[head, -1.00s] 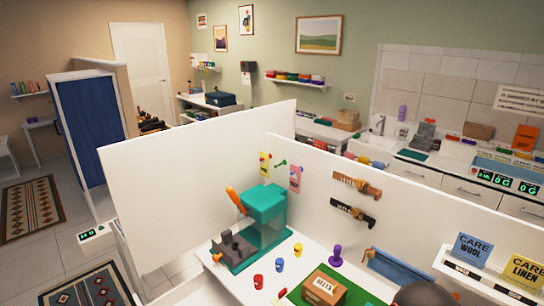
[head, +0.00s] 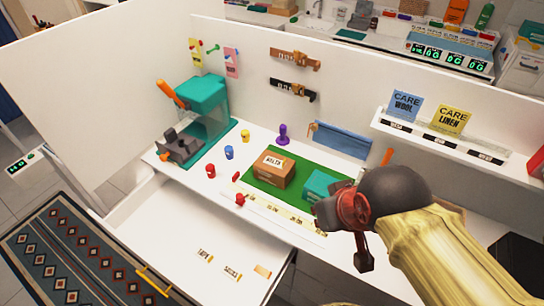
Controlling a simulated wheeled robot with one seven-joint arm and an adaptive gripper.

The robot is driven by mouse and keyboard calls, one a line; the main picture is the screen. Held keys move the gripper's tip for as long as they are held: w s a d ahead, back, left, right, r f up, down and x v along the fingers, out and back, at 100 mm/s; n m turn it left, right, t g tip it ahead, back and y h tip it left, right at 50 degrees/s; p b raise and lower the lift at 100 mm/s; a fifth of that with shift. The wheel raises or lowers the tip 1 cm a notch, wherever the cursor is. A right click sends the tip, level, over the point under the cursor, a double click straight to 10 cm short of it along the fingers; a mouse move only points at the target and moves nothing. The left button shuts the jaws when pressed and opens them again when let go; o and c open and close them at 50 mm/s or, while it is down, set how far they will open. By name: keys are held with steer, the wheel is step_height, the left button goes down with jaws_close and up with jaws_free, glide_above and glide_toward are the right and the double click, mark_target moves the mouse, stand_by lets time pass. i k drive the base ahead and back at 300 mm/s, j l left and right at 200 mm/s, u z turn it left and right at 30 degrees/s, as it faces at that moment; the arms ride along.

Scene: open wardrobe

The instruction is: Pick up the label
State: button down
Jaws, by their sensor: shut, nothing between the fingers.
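Small pale labels lie in an open white drawer: one label (head: 205,255) at the left, a second label (head: 232,272) in the middle and a tan one (head: 263,271) at the right. Dark print shows on the first two, too small to read. My gripper (head: 328,212), dark with a red part, hangs over the right front of the desk, above and to the right of the labels and apart from them. It is shut and empty. Its fingertips are hard to make out against the desk.
On the white desk, a green mat (head: 255,190) bears a brown box (head: 273,168) and a teal box (head: 321,185). A strip of small tags (head: 285,212) runs along the front. A teal machine (head: 205,105) stands back left. White partitions close the back.

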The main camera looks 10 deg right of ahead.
mark_target(227, 270)
steer(key=u, duration=0.95)
steer(key=j+z, duration=0.65)
steer(key=i+j, duration=0.05)
steer(key=j, duration=0.05)
